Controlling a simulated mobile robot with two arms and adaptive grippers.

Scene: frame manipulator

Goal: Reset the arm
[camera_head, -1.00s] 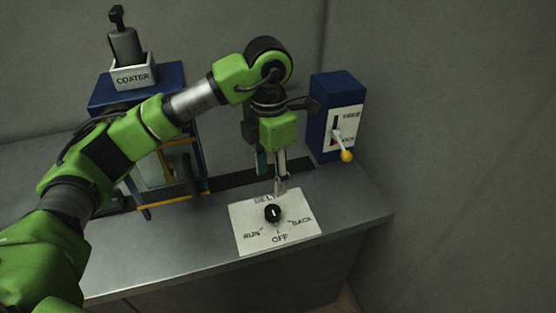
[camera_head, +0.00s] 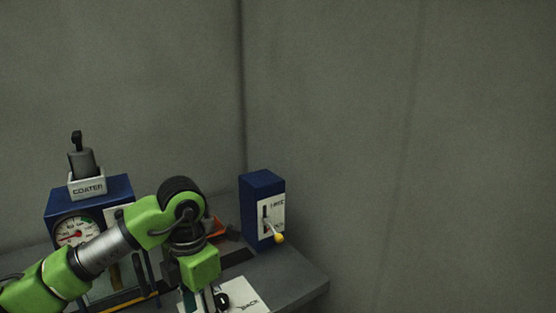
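My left arm comes in from the left in green and grey segments. It bends at a dark joint and points down over the table. My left gripper (camera_head: 205,300) is at the bottom edge of the view, above the white switch plate (camera_head: 246,292). Its fingertips are cut off or hidden, so I cannot tell whether it is open or shut. The black knob (camera_head: 222,300) on the plate is partly hidden by the gripper; "BACK" is readable beside it. My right gripper is not in view.
A blue box (camera_head: 262,185) with a yellow-tipped lever (camera_head: 279,238) stands right of my arm. A blue machine (camera_head: 90,196) with a gauge (camera_head: 75,232) and a tray marked COATER (camera_head: 88,189) stands at left. Grey walls close off the back and right of the table (camera_head: 300,281).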

